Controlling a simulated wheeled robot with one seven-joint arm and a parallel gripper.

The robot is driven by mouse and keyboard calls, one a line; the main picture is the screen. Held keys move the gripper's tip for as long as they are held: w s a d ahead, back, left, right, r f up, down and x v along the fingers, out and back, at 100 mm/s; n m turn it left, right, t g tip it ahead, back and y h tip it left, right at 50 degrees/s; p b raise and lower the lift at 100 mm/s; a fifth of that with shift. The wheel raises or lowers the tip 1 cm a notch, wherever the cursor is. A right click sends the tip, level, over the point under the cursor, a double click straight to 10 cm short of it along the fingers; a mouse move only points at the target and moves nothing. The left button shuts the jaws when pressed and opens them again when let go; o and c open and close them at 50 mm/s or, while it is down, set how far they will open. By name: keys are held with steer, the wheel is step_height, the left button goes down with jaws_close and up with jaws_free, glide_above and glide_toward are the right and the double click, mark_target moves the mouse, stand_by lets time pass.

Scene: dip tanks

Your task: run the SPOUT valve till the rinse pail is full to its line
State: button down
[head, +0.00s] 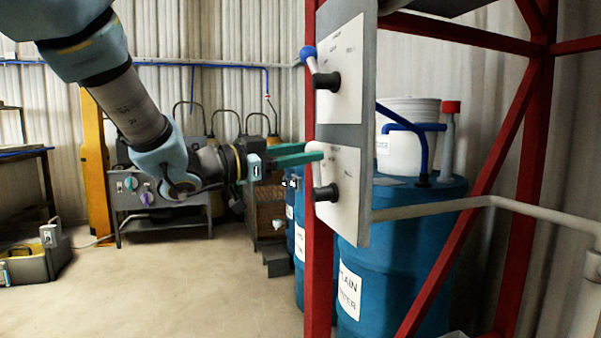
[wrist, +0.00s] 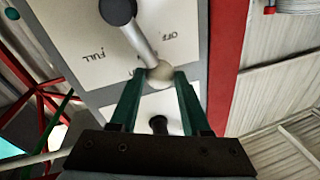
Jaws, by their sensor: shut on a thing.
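A grey valve panel (head: 368,85) carries two levers on white plates. The lower lever's pale ball knob (head: 314,150) is between the fingertips of my gripper (head: 312,152). In the wrist view my gripper (wrist: 160,78) is shut on this knob (wrist: 160,76); its grey stem runs up to a dark hub (wrist: 118,10), between the words FULL and OFF. In the head view the lever points up from its hub (head: 325,193). A white pail (head: 413,115) stands behind the panel, partly hidden. Its fill line and water level cannot be seen. The name SPOUT is not readable.
The upper lever has a blue knob (head: 308,54). A red frame post (head: 318,260) stands beside the panel. Blue drums (head: 390,280) stand behind it, with a blue bent pipe (head: 425,150) and a pale pipe (head: 450,205).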

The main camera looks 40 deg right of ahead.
steer(key=shift+s+a+m+b, duration=0.15)
steer(key=shift+s+m+b, duration=0.25)
steer(key=shift+m+b, duration=0.35)
steer(key=shift+c, duration=1.9)
jaws_free()
steer(key=shift+r, duration=0.1)
steer(key=b+v, duration=0.1)
steer(key=v, duration=1)
steer(key=shift+b, duration=0.4)
